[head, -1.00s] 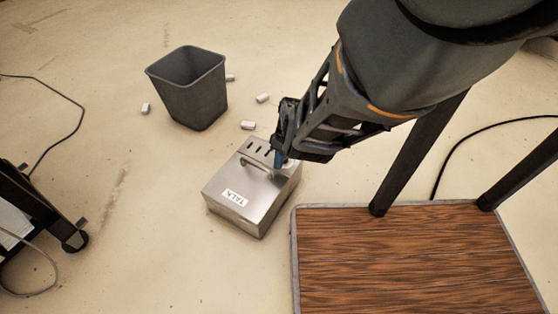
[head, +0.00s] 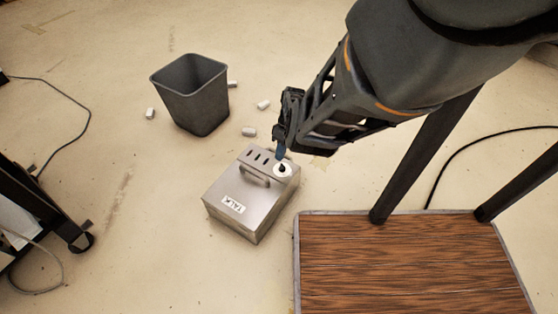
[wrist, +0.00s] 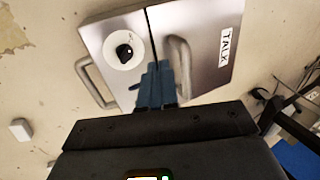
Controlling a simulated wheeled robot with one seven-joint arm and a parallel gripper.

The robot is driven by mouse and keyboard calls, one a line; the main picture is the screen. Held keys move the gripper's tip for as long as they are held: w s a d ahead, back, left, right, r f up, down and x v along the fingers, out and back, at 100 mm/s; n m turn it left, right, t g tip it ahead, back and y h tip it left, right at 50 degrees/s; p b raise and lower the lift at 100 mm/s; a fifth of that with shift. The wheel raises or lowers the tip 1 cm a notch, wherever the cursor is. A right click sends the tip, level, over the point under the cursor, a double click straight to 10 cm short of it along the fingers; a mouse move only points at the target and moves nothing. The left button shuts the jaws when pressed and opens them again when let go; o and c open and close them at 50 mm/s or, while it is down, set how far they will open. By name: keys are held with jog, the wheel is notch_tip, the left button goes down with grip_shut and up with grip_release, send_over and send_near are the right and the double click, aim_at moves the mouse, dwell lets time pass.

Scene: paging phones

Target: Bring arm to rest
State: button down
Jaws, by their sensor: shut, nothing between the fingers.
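My gripper (head: 281,152) is at the upper right of a metal box with a "TALK" label (head: 250,205). Its blue fingertips are together with nothing between them. The box stands on the floor and has a handle, dark slots and a round white dial with a black knob (head: 283,170). In the head view the fingertips are just behind the dial. In the wrist view the fingertips (wrist: 156,85) overlap the box (wrist: 207,65), with the dial (wrist: 124,52) to their left. The gap between fingertips and box is hard to judge.
A dark grey bin (head: 192,95) stands at the upper left, with several small white pieces (head: 249,132) on the floor around it. A wood-topped platform (head: 400,260) with dark legs is at lower right. A black wheeled frame (head: 45,205) is at left. Cables lie on the floor.

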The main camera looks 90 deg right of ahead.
jog(key=shift+s+d+r+p, duration=0.1)
jog(key=shift+s+d+r, duration=0.25)
jog(key=shift+d+r, duration=0.25)
jog(key=shift+s+d+r+p, duration=0.1)
jog(key=shift+s+d+r, duration=0.2)
jog(key=shift+d+r, duration=0.3)
jog(key=shift+s+d+r+p, duration=0.1)
jog(key=shift+s+d+r, duration=0.3)
jog(key=shift+r, duration=0.35)
